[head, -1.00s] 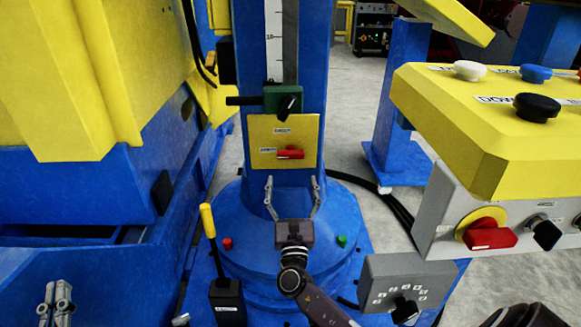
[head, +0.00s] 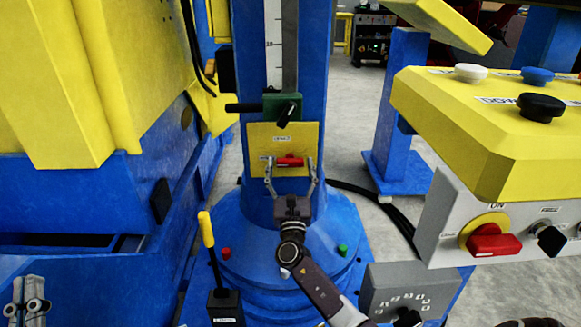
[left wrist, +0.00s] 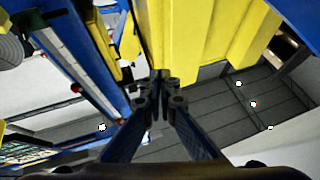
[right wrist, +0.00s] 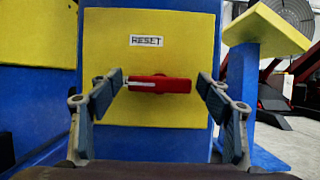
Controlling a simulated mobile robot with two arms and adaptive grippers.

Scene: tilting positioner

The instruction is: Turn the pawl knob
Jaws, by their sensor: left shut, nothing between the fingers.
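A red bar knob (head: 290,161) sits on a yellow plate (head: 305,135) on the blue column. In the right wrist view the red knob (right wrist: 165,84) lies horizontal, its white mark at the left end, below a label reading RESET. My right gripper (head: 292,168) is open, with one finger on each side of the knob's ends. The left fingertip is very near the knob's left end; whether it touches I cannot tell. My left gripper (head: 31,296) is shut and empty at the lower left, away from the plate; it also shows in the left wrist view (left wrist: 160,85).
A green block with a black lever (head: 284,107) is above the plate. A yellow-handled lever (head: 207,230) stands at the column's base. A yellow control box (head: 480,130) juts in at the right. A grey dial box (head: 385,285) is at the lower right.

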